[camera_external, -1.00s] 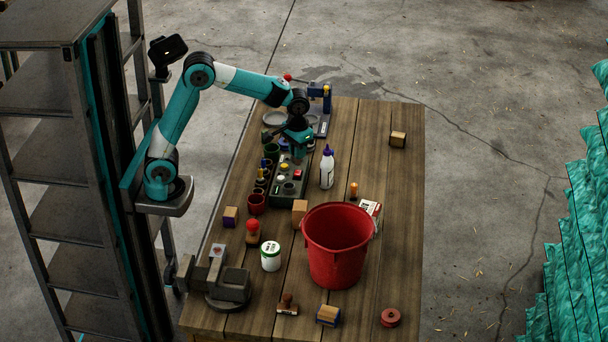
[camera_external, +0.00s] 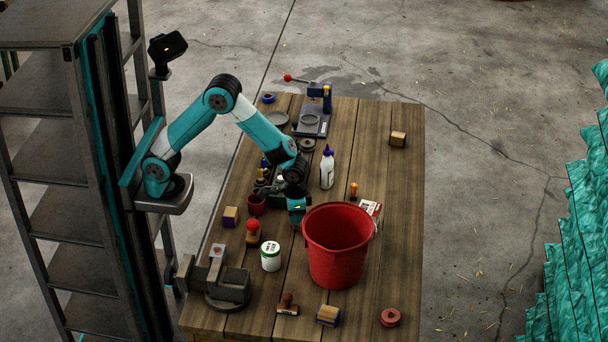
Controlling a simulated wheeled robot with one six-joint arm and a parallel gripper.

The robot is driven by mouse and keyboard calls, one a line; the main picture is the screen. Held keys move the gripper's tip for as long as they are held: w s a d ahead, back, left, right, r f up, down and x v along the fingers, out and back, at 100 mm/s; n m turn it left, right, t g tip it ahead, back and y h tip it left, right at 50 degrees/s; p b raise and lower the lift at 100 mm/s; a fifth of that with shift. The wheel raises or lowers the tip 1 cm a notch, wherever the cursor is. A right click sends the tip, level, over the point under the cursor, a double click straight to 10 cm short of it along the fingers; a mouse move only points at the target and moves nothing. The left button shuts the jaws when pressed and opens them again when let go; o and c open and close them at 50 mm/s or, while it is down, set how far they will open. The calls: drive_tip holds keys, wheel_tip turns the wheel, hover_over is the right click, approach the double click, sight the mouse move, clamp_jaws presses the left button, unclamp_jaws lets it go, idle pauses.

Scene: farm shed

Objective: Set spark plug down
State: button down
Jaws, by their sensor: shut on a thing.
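My gripper (camera_external: 297,214) points down over the wooden table (camera_external: 385,235), just left of a red bucket (camera_external: 338,270). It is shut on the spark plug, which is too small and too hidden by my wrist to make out. I cannot tell how far the gripper is above the tabletop.
A white bottle with a purple cap (camera_external: 327,168) stands behind my gripper. To the left are a dark red cup (camera_external: 256,204), a red-knobbed stamp (camera_external: 253,232) and a white jar (camera_external: 270,256). A vise (camera_external: 222,285) sits at the front left. The table's right side is mostly clear.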

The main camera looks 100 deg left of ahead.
sight(296, 228)
drive_tip(key=shift+f+p, duration=0.35)
drive_tip(key=shift+f, duration=2.8)
drive_tip(key=shift+f, duration=0.1)
drive_tip(key=c, duration=1.1)
unclamp_jaws()
wheel_tip(296, 228, up, 12)
drive_tip(key=shift+f+b, duration=0.1)
drive_tip(key=shift+b, duration=1)
drive_tip(key=s+a+r+n+y, duration=0.1)
drive_tip(key=s+a+r, duration=0.2)
drive_tip(key=s+a, duration=0.2)
drive_tip(key=s+a+r+n+y, duration=0.1)
drive_tip(key=s+a+r, duration=0.2)
drive_tip(key=s, duration=0.9)
drive_tip(key=s+a+r+n+y, duration=0.2)
drive_tip(key=s+a+r, duration=0.1)
drive_tip(key=s+a, duration=0.6)
drive_tip(key=shift+a+r, duration=0.15)
drive_tip(key=shift+a, duration=0.1)
